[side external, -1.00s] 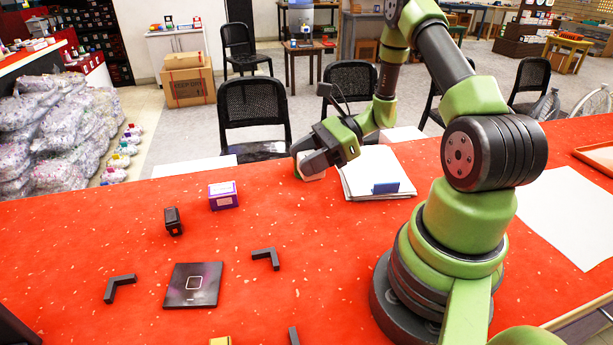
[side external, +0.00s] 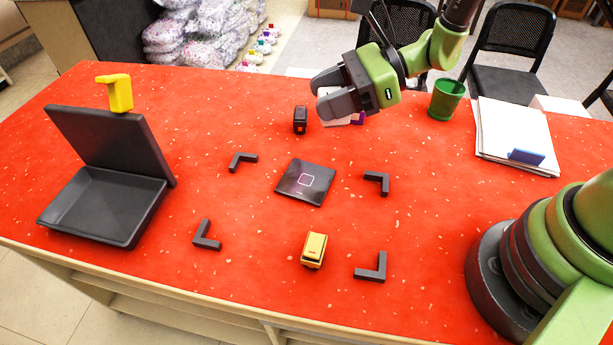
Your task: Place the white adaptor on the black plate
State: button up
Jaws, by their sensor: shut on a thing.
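The black plate (side external: 305,182) is a flat square with a light outlined square on it, lying on the red table between several black corner brackets. My gripper (side external: 326,92) is above the table, behind and slightly right of the plate, apart from it. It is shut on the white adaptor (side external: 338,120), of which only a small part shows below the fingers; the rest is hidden.
A small black block (side external: 300,120) and a partly hidden purple box (side external: 358,118) are near my gripper. A green cup (side external: 446,99) and papers (side external: 515,135) are right; an open black case (side external: 103,204) is left.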

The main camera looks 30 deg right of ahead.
jog(key=a, duration=0.5)
send_over(300, 180)
jog(key=shift+n+g, duration=0.3)
jog(key=shift+g, duration=0.1)
notch_tip(300, 180, down, 5)
jog(key=shift+f, duration=2.4)
jog(key=shift+y, duration=0.3)
jog(key=o, duration=0.9)
jog(key=shift+f, duration=0.15)
jog(key=shift+o, duration=0.2)
